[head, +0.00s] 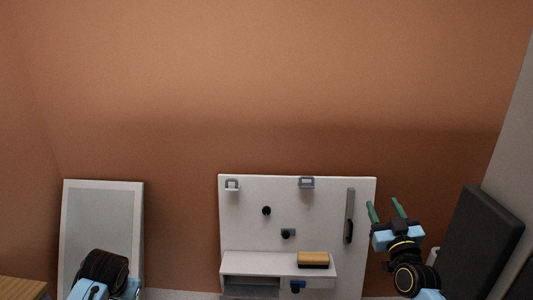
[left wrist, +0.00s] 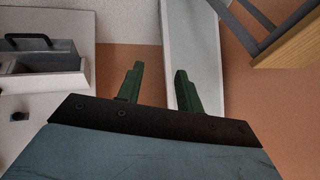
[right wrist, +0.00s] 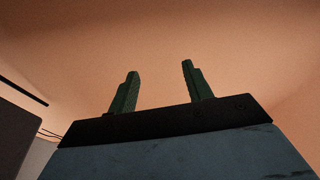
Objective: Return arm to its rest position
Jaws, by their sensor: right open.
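My right gripper (head: 385,212) is raised at the right in the head view, beside the white panel's right edge. Its two green fingers are spread apart with nothing between them. The right wrist view also shows the open fingers (right wrist: 158,90) against the orange wall. My left arm (head: 103,272) shows at the lower left of the head view, in front of the leaning framed panel; its fingers are hidden there. In the left wrist view the left gripper (left wrist: 158,90) has its green fingers apart and empty, over the floor and the pale frame.
A white panel (head: 330,218) carries hooks, black knobs, a grey bar (head: 349,215) and a shelf (head: 245,264) with a yellow-and-black block (head: 313,259). A framed panel (head: 132,225) leans at left. A dark slab (head: 478,245) stands right of my right gripper. A wooden surface (head: 22,288) is lower left.

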